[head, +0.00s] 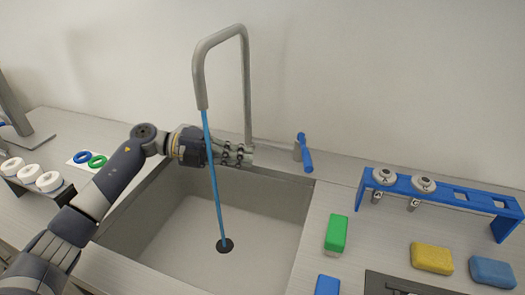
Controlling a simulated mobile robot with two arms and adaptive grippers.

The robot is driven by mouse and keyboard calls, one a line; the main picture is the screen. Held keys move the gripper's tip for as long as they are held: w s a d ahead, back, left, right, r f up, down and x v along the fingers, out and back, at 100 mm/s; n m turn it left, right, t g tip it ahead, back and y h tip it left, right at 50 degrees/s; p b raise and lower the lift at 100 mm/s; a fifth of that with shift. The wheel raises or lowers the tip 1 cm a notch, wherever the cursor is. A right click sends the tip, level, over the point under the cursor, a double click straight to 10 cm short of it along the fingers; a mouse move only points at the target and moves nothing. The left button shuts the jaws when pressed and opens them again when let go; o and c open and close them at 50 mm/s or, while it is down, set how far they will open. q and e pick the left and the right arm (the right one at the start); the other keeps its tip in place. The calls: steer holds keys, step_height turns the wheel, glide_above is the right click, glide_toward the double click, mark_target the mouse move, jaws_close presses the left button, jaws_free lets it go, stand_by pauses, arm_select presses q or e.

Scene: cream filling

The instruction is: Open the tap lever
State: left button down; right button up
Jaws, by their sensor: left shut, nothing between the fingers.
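The tap lever (307,159) is blue and sits on a short metal base on the counter, to the right of the tap. The tap (248,85) is a tall grey pipe bent over the sink (165,235). A thin blue stream of water (214,195) runs from its spout down to the dark drain. My left gripper (248,155) is shut and empty over the back of the sink, by the foot of the tap pipe. It is left of the lever and apart from it. My right gripper is out of view.
A blue rack (450,194) with two white-topped nozzles stands at the right. Green (337,234), yellow (432,258) and blue (492,272) sponges lie on the right counter. White rolls (30,172) and coloured rings (88,158) are at the left.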

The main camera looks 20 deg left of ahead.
mark_target(305, 151)
arm_select(q)
steer(key=p+x, duration=0.3)
steer(key=x, duration=0.9)
steer(key=shift+d, duration=0.3)
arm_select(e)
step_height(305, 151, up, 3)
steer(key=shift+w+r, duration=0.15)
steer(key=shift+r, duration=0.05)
arm_select(q)
steer(key=shift+f, duration=0.1)
steer(key=x, duration=0.3)
steer(key=shift+s+d+r+p, duration=0.1)
steer(key=shift+s+r+p, duration=0.05)
steer(key=shift+r+p, duration=0.2)
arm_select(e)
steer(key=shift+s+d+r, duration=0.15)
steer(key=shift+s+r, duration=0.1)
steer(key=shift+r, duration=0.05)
